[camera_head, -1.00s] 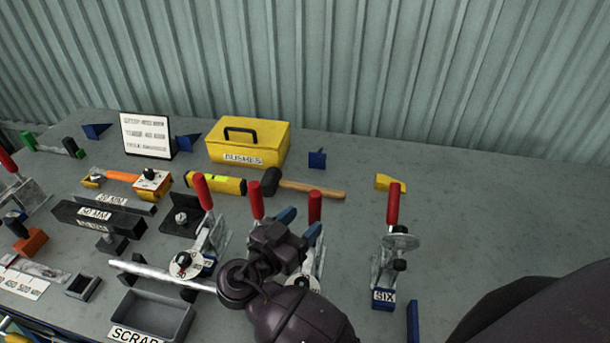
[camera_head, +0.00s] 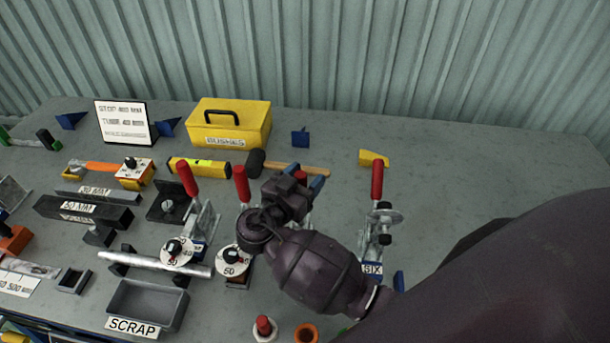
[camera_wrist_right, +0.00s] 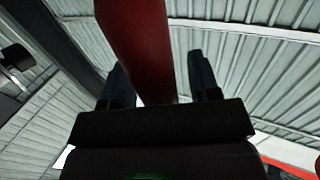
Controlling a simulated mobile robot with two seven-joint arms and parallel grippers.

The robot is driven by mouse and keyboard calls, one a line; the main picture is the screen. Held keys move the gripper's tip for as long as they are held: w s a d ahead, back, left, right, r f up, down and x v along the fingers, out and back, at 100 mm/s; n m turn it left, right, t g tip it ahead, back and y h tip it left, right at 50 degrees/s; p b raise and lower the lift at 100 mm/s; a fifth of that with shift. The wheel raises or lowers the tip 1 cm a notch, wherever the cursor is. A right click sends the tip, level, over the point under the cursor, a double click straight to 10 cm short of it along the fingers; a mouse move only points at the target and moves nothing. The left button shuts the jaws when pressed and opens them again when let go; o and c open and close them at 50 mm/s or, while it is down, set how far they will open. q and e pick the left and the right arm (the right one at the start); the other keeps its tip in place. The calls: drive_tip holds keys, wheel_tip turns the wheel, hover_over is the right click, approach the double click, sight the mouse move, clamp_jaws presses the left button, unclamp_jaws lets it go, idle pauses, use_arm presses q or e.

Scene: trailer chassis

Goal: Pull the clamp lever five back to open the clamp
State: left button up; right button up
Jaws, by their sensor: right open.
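A clamp with a red lever handle (camera_head: 300,176) stands behind my right gripper, just left of the clamp labelled SIX. Its label and most of its body are hidden by my arm, so I cannot read its number. My right gripper (camera_head: 304,178) is open, with its two blue fingers on either side of this handle. In the right wrist view the red handle (camera_wrist_right: 140,50) rises between the two fingers (camera_wrist_right: 163,85), with gaps visible beside it. My left gripper is not in view.
The SIX clamp with its red lever (camera_head: 377,180) stands close on the right. Other red levers (camera_head: 241,184) (camera_head: 188,180) stand upright on the left. A hammer (camera_head: 300,170) and a yellow box (camera_head: 230,122) lie behind. The bench's right rear is clear.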

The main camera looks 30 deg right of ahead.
clamp_jaws()
drive_tip(key=shift+w, duration=0.15)
